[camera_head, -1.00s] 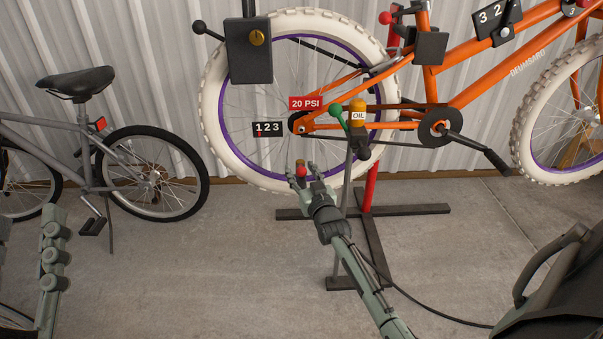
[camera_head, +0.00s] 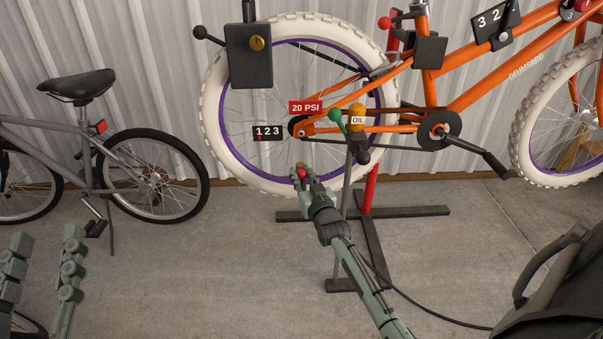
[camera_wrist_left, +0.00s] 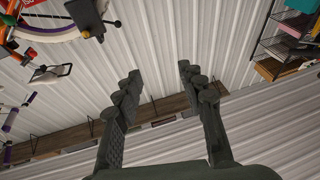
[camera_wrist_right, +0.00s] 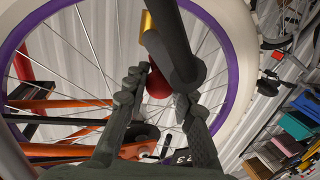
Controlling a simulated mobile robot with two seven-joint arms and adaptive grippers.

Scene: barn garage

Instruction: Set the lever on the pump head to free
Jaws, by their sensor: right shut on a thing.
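My right gripper (camera_head: 302,179) is shut on a red ball knob (camera_head: 301,173) in front of the rear wheel's lower part. In the right wrist view the red knob (camera_wrist_right: 158,82) sits between my fingers, partly hidden by a thick dark bar (camera_wrist_right: 176,48). A gold cylinder (camera_wrist_right: 146,26) shows above it. A lever with a green knob (camera_head: 335,115) stands up from a black part (camera_head: 362,156) beside the OIL label (camera_head: 358,120). I cannot tell which part is the pump head. My left gripper (camera_head: 46,237) is open and empty at the lower left; its fingers also stand apart in the left wrist view (camera_wrist_left: 158,76).
The orange bicycle (camera_head: 480,85) hangs on a stand with dark floor bars (camera_head: 420,210). A "20 PSI" sign (camera_head: 305,107), a "123" counter (camera_head: 267,132) and a black box (camera_head: 248,52) are near its rear wheel. A grey bicycle (camera_head: 90,165) stands left. The floor between is clear.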

